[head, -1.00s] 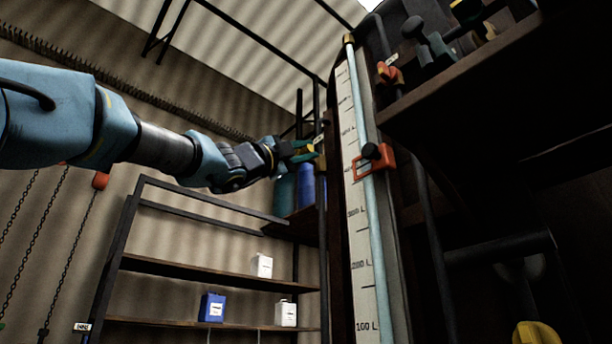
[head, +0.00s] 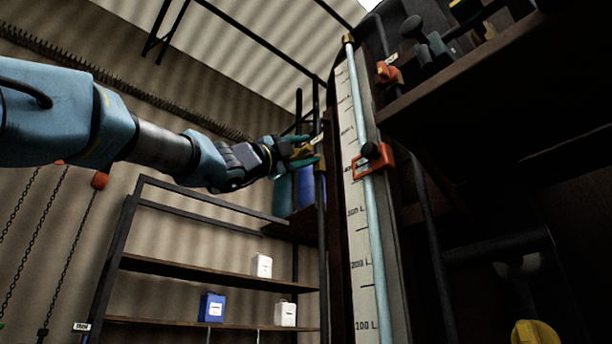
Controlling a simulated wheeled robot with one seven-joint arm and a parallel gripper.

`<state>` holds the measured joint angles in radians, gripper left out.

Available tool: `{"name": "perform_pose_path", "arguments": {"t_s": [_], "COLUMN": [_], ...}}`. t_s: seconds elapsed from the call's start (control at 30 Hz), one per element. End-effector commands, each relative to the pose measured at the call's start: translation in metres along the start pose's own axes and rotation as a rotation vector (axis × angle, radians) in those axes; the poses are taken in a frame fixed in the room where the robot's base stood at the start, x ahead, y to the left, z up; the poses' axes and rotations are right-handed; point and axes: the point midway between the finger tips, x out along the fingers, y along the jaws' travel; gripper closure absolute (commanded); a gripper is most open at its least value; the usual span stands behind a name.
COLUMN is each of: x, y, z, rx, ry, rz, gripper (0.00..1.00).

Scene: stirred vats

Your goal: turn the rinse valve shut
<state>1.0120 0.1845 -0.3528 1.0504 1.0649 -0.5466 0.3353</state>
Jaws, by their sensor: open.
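My gripper (head: 297,152) is at the end of my blue arm, left of the level gauge, with teal fingers that stand apart. A small yellow part (head: 302,151), probably the rinse valve's handle, shows between the fingers, beside a dark upright pipe (head: 321,215). A small white tag (head: 318,138) is just right of it; its writing is too small to read. I cannot tell whether the fingers touch the yellow part or how far the valve is turned.
A tall level gauge (head: 358,215) with an orange clamp (head: 372,161) stands right of my gripper. Another orange-red valve (head: 388,74) is higher up. Blue drums (head: 306,186) stand behind my gripper. A shelf (head: 215,274) holds several containers. A dark platform (head: 500,85) overhangs at right.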

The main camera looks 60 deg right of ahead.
Motion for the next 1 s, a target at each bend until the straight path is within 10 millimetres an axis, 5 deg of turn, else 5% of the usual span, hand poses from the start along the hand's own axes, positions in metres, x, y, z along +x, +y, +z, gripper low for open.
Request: {"name": "perform_pose_path", "arguments": {"t_s": [0.5, 1.0], "x": [-0.090, -0.105], "y": [0.002, 0.000], "z": [0.000, 0.000], "rx": [0.003, 0.001], "ry": [-0.002, 0.000], "rz": [0.000, 0.000], "gripper": [0.47, 0.47]}}
